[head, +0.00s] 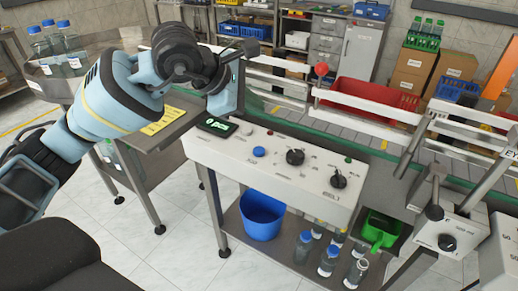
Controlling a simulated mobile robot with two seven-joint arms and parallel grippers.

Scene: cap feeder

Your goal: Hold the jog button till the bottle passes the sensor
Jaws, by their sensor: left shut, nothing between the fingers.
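The white control panel (262,176) stands in the middle. It carries a blue button (259,151), a green button (348,160), two black knobs (295,156) and a small lit green display (216,125). Its labels are too small to read, so I cannot tell which button is the jog button. My left gripper (245,50) is shut and empty, above and behind the panel's left end, apart from the blue button. Blue-capped bottles (52,48) stand on the round table at the far left. The sensor cannot be clearly made out; a cut-off "EYE" label (511,154) shows at the right edge.
The conveyor (400,158) with white rails runs behind the panel. A red knob (321,69) tops a post there. Below the panel are a blue bucket (262,216), several bottles (328,262) and a green scoop (381,228). A knob box (447,233) stands at right.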

